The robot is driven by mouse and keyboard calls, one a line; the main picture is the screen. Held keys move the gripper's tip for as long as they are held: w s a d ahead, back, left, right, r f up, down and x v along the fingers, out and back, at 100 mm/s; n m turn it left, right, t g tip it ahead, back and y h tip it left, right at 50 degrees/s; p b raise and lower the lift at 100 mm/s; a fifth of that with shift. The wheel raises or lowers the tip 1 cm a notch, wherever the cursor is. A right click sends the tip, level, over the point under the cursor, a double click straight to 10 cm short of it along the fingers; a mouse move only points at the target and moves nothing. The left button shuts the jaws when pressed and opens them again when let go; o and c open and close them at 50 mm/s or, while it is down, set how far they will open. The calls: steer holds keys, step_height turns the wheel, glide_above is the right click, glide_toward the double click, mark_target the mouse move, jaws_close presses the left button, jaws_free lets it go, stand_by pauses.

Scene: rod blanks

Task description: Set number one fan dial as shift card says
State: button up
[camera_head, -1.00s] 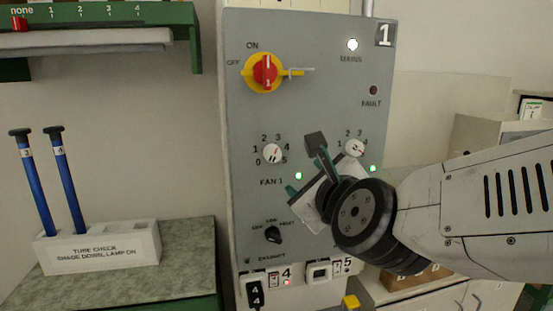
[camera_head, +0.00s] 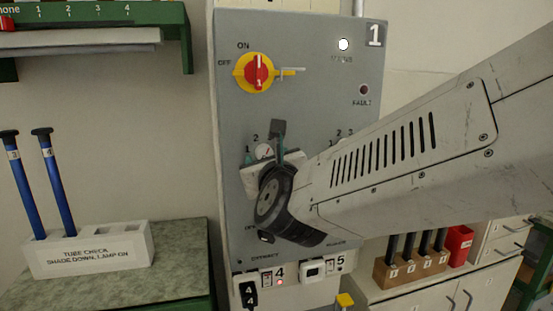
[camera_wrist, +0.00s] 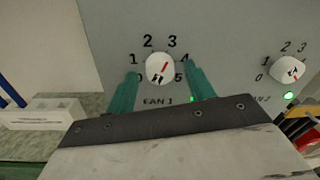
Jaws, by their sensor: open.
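The fan 1 dial (camera_wrist: 160,67) is a white round knob on the grey panel, with numbers 0 to 5 around it. Its red line leans up and right, roughly toward 3; a dark mark shows at its lower side. My gripper (camera_wrist: 162,76) is open, its teal fingers on the left and right of the dial; I cannot tell whether they touch it. In the head view my gripper (camera_head: 264,153) partly covers the dial (camera_head: 264,151) and its numbers. I see no readable shift card.
The grey panel (camera_head: 300,60), marked 1, also carries a red and yellow main switch (camera_head: 257,72). A second dial (camera_wrist: 289,69) sits to the right in the wrist view. Left is a white block (camera_head: 90,250) with blue tubes; lower right, a brown block (camera_head: 408,272) with dark-handled items.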

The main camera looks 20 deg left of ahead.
steer(key=c, duration=1)
steer(key=shift+n, duration=0.4)
steer(key=n, duration=0.4)
steer(key=shift+n, duration=0.3)
steer(key=shift+d+f+n+y, duration=0.1)
steer(key=shift+n+y, duration=0.25)
steer(key=shift+n, duration=3.45)
steer(key=shift+f+n+y, duration=0.1)
steer(key=shift+n+y, duration=0.25)
steer(key=shift+n, duration=3.45)
